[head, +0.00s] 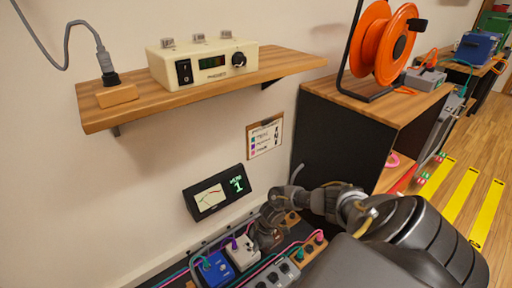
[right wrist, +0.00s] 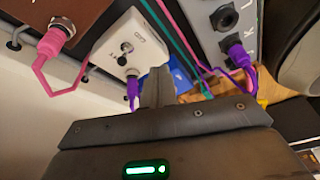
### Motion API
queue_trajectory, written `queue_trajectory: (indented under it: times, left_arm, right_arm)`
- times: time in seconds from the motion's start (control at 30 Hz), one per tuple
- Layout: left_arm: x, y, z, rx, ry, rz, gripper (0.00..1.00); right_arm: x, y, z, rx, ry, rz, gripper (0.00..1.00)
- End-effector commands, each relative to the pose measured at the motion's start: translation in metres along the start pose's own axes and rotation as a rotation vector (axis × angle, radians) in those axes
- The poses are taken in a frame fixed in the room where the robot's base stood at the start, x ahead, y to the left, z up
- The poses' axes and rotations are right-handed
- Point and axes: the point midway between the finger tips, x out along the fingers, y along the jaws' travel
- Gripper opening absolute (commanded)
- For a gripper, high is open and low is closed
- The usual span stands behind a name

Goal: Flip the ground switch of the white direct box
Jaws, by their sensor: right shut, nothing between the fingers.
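The white direct box (head: 243,250) stands in the row of boxes at the lower middle of the head view, between a blue box (head: 217,268) and my right gripper (head: 266,232). In the right wrist view, the white box (right wrist: 128,42) fills the upper left, with a small dark-ringed switch (right wrist: 126,47) on its face and a purple plug (right wrist: 132,88) at its lower end. My right gripper (right wrist: 158,88) is shut and empty, its fingertips just beside the box's lower right edge. I cannot tell whether they touch it. My left gripper is not in view.
A brown box with a pink plug (right wrist: 57,36) is left of the white box in the right wrist view. A grey box with jacks (right wrist: 225,22) and several cables are to its right. A meter display (head: 217,191) leans against the wall behind, below a wooden shelf (head: 210,92).

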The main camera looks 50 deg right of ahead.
Motion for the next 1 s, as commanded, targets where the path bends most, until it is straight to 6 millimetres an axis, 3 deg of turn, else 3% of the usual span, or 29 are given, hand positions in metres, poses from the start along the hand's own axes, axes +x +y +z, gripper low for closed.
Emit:
queue_trajectory:
  times: [0.03, 0.1, 0.4, 1.0]
  left_arm:
    - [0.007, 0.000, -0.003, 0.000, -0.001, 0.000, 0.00]
    - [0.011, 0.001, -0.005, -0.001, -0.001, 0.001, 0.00]
    - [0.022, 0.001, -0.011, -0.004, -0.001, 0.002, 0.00]
    - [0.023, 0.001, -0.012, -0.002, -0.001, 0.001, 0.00]
  right_arm:
    - [-0.020, 0.008, -0.002, 0.000, 0.002, 0.012, 0.00]
    - [-0.036, 0.011, -0.002, 0.002, 0.002, 0.013, 0.00]
    - [-0.080, 0.019, -0.003, 0.005, 0.002, 0.010, 0.00]
    - [-0.088, 0.021, -0.005, 0.004, 0.002, 0.009, 0.00]
